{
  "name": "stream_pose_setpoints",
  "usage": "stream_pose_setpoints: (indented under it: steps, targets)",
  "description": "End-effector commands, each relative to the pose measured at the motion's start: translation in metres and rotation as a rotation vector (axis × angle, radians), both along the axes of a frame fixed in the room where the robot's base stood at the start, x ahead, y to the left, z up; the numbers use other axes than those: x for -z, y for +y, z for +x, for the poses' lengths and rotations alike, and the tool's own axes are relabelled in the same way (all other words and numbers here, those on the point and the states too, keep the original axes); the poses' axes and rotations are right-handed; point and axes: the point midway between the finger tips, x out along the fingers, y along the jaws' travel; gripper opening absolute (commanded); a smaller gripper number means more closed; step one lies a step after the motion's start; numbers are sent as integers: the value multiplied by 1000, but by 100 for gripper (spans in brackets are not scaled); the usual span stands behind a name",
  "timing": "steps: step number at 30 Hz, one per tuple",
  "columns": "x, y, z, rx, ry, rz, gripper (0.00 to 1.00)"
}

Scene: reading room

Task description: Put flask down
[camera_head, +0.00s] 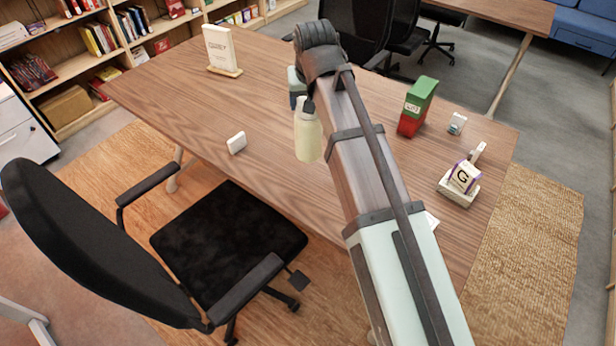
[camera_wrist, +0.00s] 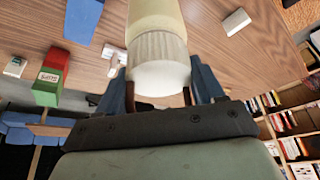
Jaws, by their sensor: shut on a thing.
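The flask (camera_head: 308,138) is a cream cylinder, roughly upright in the head view, beside my forearm and in front of the wooden table. In the wrist view its white ribbed cap (camera_wrist: 161,62) sits between the two blue fingers of my gripper (camera_wrist: 162,92). My gripper is shut on the flask near its cap. The gripper is largely hidden behind my arm in the head view. The flask's base lies outside the wrist view, and I cannot tell how far it is above the table (camera_head: 265,165).
A small white block (camera_head: 237,142) lies left of the flask. A blue box (camera_head: 297,92) is partly hidden behind my arm. A green-and-red box stack (camera_head: 416,106) and a white holder with a "G" box (camera_head: 460,181) stand right. A white sign (camera_head: 221,50) stands at the back left.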

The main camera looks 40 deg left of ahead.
Motion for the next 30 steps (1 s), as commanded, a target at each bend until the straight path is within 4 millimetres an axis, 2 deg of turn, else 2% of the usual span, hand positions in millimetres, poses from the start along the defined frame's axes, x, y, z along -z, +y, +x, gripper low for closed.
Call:
stream_pose_setpoints:
  steps: [8, 11, 18, 30]
  targets:
    - [4, 1, 0, -94, 0, 2, 5]
    - [14, 1, -1, -97, 0, 1, 5]
    - [51, 0, -1, -95, 1, 0, 5]
    - [84, 1, -1, -95, 1, 1, 5]
